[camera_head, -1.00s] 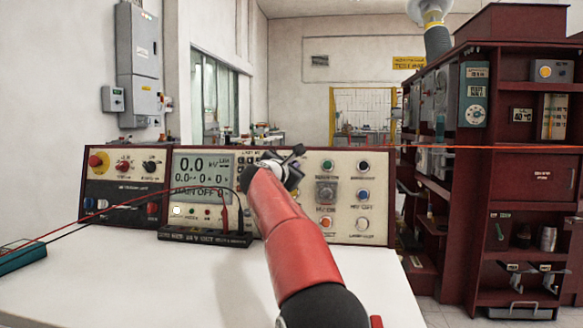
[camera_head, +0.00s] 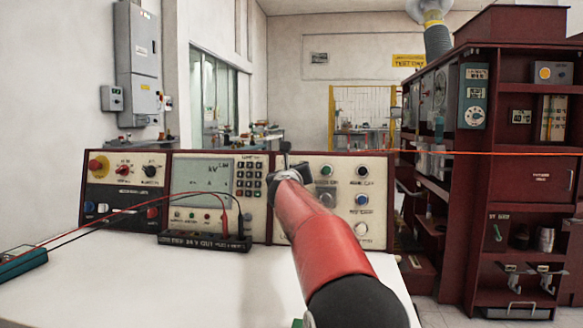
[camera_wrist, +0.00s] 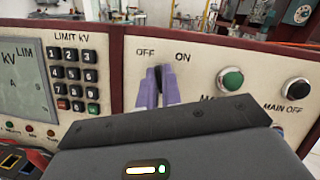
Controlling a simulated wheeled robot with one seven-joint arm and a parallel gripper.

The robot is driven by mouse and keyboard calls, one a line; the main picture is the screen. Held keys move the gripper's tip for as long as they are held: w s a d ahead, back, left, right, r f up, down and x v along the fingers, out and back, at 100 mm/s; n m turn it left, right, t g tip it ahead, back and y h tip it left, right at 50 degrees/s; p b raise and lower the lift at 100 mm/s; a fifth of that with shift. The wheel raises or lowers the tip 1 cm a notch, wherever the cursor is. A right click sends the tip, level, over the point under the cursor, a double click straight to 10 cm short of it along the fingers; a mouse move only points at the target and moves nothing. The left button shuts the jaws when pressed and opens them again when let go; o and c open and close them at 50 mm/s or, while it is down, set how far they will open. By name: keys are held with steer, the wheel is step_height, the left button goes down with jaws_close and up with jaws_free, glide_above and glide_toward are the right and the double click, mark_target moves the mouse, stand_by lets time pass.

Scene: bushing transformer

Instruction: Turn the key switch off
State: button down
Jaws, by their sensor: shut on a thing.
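The key switch (camera_wrist: 159,77) shows in the wrist view as a dark, narrow, nearly upright piece on the cream panel. It sits below the OFF label, with ON to the right. My gripper (camera_wrist: 158,84) has its two pale purple fingers on either side of the key, shut on it. In the head view my red arm reaches to the panel, and my gripper (camera_head: 287,177) hides the key switch. The grey display (camera_head: 202,183) shows unit marks but no digits.
A keypad (camera_wrist: 75,75) is left of the key. A green button (camera_wrist: 231,80) and a black MAIN OFF button (camera_wrist: 296,91) are to its right. Red and black leads run to a black terminal strip (camera_head: 205,241) in front of the console. The white tabletop (camera_head: 190,285) is mostly clear.

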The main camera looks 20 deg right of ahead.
steer(key=n+y+p, duration=0.2)
steer(key=n+p, duration=0.1)
steer(key=n, duration=0.3)
steer(key=shift+n, duration=0.4)
steer(key=c, duration=1.6)
jaws_free()
steer(key=shift+y, duration=0.3)
steer(key=b+v, duration=0.2)
steer(key=v, duration=0.5)
steer(key=shift+s+a+f, duration=0.1)
steer(key=shift+s+a, duration=0.05)
steer(key=shift+s, duration=0.2)
